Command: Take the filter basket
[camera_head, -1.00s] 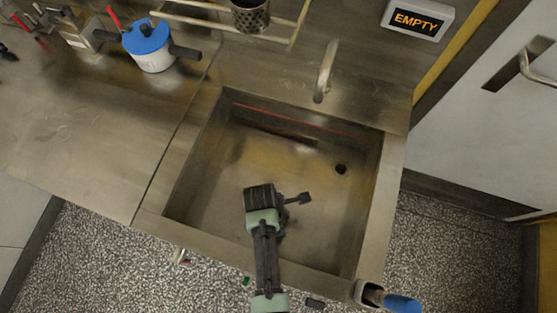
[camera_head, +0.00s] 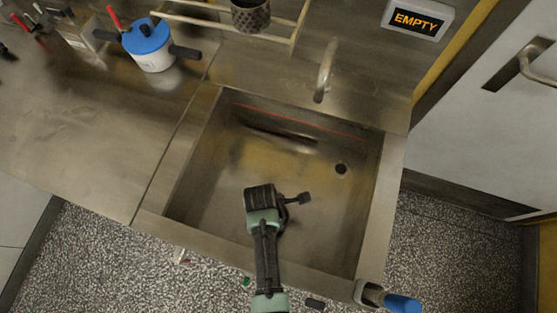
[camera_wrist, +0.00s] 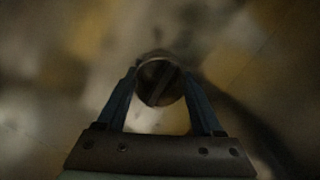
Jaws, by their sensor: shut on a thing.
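My gripper (camera_wrist: 159,74) is shut on a small round metal piece (camera_wrist: 157,84) in the wrist view. The piece has a bright rim and a bar across its top, and looks like the filter basket. One blue finger is on each side of it. The wrist view is blurred, so fine detail cannot be told. In the head view my arm reaches from the front over the sink (camera_head: 215,180).
A drain hole (camera_head: 341,169) is at the sink's right. A tap (camera_head: 325,72) stands behind. A blue-lidded pot (camera_head: 152,58) is on the left counter. A perforated metal container (camera_head: 251,16) hangs by the rack. A blue-handled tool (camera_head: 402,303) is at front right. An "EMPTY" sign (camera_head: 416,20) shows behind.

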